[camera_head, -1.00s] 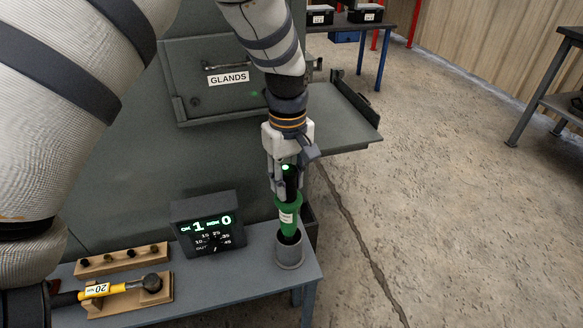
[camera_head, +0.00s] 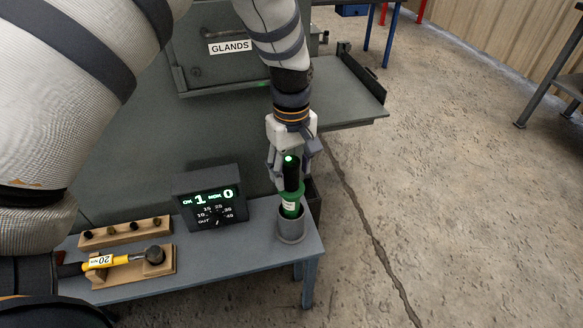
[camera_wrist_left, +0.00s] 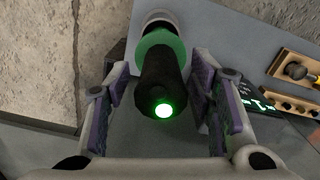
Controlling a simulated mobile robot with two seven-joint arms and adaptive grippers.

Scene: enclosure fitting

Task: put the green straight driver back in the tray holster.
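The green straight driver (camera_head: 291,196), with a black upper body and a lit green end, stands upright in the grey cup-shaped tray holster (camera_head: 291,229) at the right end of the bench. Its lower part is hidden inside the cup. In the left wrist view the driver (camera_wrist_left: 160,82) points away from the camera, with its green collar near the cup's rim. My left gripper (camera_head: 287,172) is around the driver's black upper body. In the left wrist view its fingers (camera_wrist_left: 160,95) stand on both sides with gaps to the driver. My right gripper is out of view.
A black display box (camera_head: 209,197) stands left of the holster. A wooden block with dark pegs (camera_head: 125,233) and a yellow-handled tool on a wooden rest (camera_head: 165,268) lie farther left. The grey GLANDS cabinet (camera_head: 215,75) stands behind. Open floor lies right.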

